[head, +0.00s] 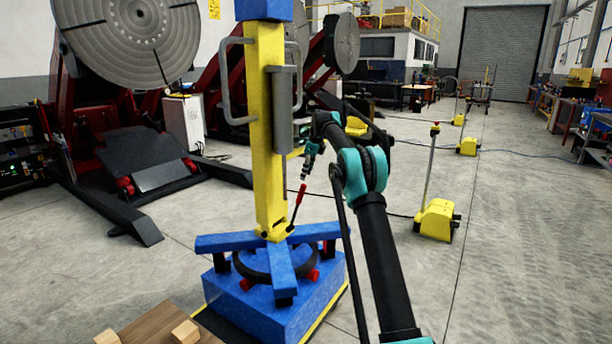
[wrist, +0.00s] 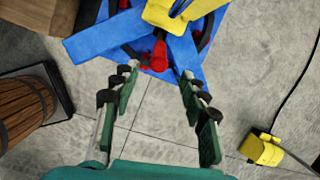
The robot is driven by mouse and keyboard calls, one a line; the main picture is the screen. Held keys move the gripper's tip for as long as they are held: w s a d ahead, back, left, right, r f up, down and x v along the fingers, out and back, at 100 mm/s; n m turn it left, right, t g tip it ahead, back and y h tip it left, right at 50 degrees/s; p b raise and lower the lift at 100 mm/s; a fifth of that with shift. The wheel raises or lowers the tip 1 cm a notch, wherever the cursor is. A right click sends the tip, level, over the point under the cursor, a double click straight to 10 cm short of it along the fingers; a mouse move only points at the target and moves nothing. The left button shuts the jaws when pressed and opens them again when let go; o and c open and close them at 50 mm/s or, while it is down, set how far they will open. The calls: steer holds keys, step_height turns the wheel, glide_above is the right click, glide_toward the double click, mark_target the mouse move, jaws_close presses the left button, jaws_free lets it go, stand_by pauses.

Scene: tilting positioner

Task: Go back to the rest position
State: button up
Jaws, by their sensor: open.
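My gripper (wrist: 156,76) is open in the wrist view, its two green fingers spread with nothing between them. In the head view my gripper (head: 304,176) hangs beside the yellow column (head: 265,130) of the tilting positioner. A red lever (head: 299,200) with a dark lower end stands at the column's foot, just below the fingertips. The lever's red end (wrist: 159,55) lies just beyond the fingertip gap in the wrist view. Whether it touches a finger cannot be told. The column stands on blue legs (head: 225,242) over a blue base (head: 320,300).
A wooden barrel (wrist: 24,108) and a wooden crate (wrist: 42,12) stand at left in the wrist view. A yellow-based post (head: 437,220) stands on the floor at right. A large red positioner with a grey disc (head: 130,40) stands behind left. Floor at right is mostly open.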

steer(key=s+d+n, duration=0.3)
steer(key=s+n, duration=0.1)
steer(key=s, duration=0.4)
steer(key=s+d+n+t+h, duration=0.15)
steer(key=s+n, duration=0.25)
steer(key=s, duration=0.5)
steer(key=s+d+n, duration=0.3)
steer(key=s+n, duration=0.1)
steer(key=s, duration=0.4)
steer(key=s+d+f+n, duration=0.1)
steer(key=s+f+n, duration=0.2)
steer(key=s, duration=0.9)
steer(key=s+d+f+n+h, duration=0.1)
steer(key=s+f+n, duration=0.3)
steer(key=s+f, duration=0.4)
steer(key=s+d+f+n, duration=0.3)
steer(key=s+f+n, duration=0.1)
steer(key=s, duration=1.2)
steer(key=shift+s+d+f+t, duration=0.15)
steer(key=shift+s+f+t, duration=0.2)
steer(key=shift+f, duration=0.35)
